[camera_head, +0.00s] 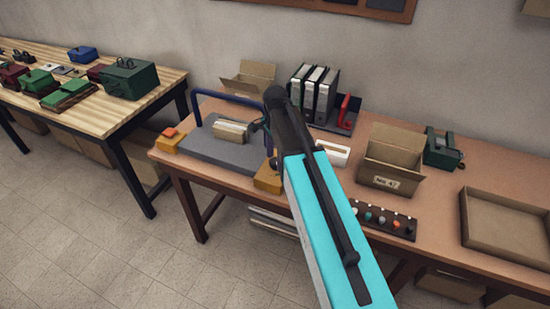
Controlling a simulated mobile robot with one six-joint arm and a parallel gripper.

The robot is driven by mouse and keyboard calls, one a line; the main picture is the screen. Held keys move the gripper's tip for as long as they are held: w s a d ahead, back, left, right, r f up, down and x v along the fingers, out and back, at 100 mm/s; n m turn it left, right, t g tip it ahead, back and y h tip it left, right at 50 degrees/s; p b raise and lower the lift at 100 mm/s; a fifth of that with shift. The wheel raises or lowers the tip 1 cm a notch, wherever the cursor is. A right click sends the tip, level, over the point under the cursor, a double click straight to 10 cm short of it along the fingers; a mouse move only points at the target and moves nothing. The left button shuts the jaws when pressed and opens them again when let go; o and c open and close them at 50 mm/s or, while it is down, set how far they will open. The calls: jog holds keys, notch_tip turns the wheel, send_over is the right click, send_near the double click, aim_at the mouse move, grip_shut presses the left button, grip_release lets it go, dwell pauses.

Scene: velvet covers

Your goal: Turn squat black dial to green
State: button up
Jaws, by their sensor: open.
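I cannot pick out the squat black dial or a green mark for certain. A dark strip (383,220) at the table's front edge carries several small knobs, including pale, teal and orange ones. A small dark round part (273,164) shows above the right yellow block (268,179), partly behind my arm. My cyan and black arm reaches across the middle of the view. My gripper (261,127) shows only in part at its far end, near the blue handle, and is open. I see nothing held in it. Its fingertips are not clear.
A grey plate (205,147) with a blue handle (230,99) and another yellow block (171,141) lies left of the arm. Binders (315,92), a cardboard box (391,160), a green device (441,148) and a shallow tray (505,232) stand on the brown table.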

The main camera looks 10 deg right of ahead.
aim_at(275, 162)
notch_tip(275, 162, up, 14)
jog(key=b, duration=0.3)
jog(key=shift+f, duration=0.15)
dwell(0.6)
jog(key=shift+s+f, duration=0.1)
jog(key=shift+s, duration=0.05)
